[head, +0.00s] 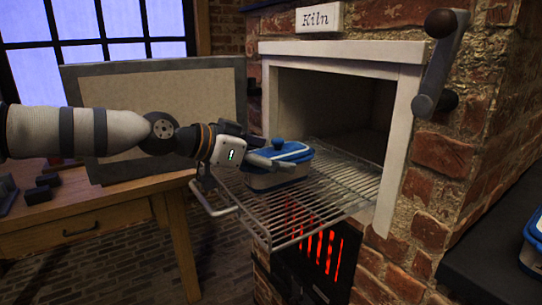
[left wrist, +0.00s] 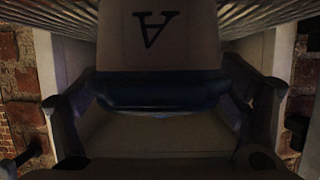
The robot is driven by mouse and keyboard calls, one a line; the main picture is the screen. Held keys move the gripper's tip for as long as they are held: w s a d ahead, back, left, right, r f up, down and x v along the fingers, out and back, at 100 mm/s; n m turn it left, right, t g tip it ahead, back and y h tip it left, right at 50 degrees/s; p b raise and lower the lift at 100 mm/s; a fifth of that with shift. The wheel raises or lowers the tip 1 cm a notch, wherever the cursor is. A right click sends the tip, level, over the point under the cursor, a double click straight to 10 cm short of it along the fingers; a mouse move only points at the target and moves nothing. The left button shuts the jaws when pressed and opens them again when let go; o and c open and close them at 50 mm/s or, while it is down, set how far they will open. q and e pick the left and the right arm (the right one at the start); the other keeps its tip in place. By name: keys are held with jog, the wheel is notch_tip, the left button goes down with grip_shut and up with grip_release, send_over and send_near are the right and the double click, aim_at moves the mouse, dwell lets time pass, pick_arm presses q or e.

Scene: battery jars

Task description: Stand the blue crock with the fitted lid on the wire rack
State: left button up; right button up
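A cream crock (head: 276,182) with a blue fitted lid (head: 291,150) is upright at the left side of the wire rack (head: 330,200), which juts from the kiln mouth. Its base looks level with the wires; whether it bears on them is hard to tell. My left gripper (head: 277,154) reaches in from the left at lid height, its fingers on either side of the crock. In the left wrist view the crock (left wrist: 157,45) appears upside down with a letter A, and both fingertips look pressed against its sides. My right gripper is out of view.
The kiln's white frame (head: 400,125) surrounds a dark, empty-looking chamber. Red bars (head: 318,245) glow below the rack. The rack's right part is bare. A wooden table (head: 95,215) stands left. Part of another blue-lidded vessel (head: 534,235) shows on a dark surface at right.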

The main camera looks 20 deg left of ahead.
pick_arm(q)
jog(key=shift+r, duration=0.1)
jog(key=shift+s+a+r, duration=0.15)
jog(key=shift+r, duration=0.1)
jog(key=p+v, duration=0.1)
jog(key=v, duration=0.2)
jog(key=p+v, duration=0.1)
jog(key=v, duration=0.3)
jog(key=p+v, duration=0.1)
jog(key=v, duration=0.3)
jog(key=shift+r, duration=0.3)
jog(key=shift+s+a+f, duration=0.15)
jog(key=shift+s+f, duration=0.05)
jog(key=shift+f, duration=0.1)
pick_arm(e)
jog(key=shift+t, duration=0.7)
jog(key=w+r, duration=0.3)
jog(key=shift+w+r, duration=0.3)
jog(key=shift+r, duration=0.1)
